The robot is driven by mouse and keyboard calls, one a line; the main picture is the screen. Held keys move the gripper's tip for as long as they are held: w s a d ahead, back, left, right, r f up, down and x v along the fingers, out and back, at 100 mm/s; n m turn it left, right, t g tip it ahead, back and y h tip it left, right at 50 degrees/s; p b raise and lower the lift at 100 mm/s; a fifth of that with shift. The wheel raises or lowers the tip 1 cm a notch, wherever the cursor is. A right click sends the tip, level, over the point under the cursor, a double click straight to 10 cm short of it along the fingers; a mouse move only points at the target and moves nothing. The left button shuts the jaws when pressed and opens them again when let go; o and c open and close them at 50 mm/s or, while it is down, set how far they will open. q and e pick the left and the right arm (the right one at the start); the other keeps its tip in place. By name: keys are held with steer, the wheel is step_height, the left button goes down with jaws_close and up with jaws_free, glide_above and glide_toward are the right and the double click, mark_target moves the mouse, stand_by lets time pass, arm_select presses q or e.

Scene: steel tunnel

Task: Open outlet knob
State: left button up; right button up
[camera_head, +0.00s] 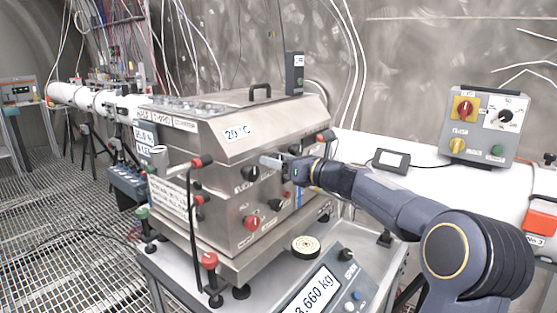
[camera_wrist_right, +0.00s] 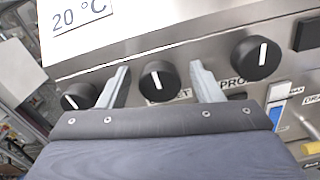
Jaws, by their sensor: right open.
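The steel box (camera_head: 220,150) with the "20 °C" label stands on a scale at the picture's centre. My right gripper (camera_head: 272,162) is at its front face. In the right wrist view a row of black knobs with white pointer lines crosses the panel. The middle knob (camera_wrist_right: 160,81) lies between the open fingers of my right gripper (camera_wrist_right: 158,76); I cannot tell whether they touch it. Its label is partly hidden and shows only "ET". Its pointer line is near upright, slightly tilted. A left knob (camera_wrist_right: 79,97) and a right knob (camera_wrist_right: 256,58) by "PRO" flank it.
On the box's front are also a black knob (camera_head: 251,173) and a red knob (camera_head: 252,222). Hoses with red ends hang at its left corner. A scale display (camera_head: 313,292) is in front. A grey switch box (camera_head: 480,125) stands at the right.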

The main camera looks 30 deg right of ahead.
steer(key=c, duration=1)
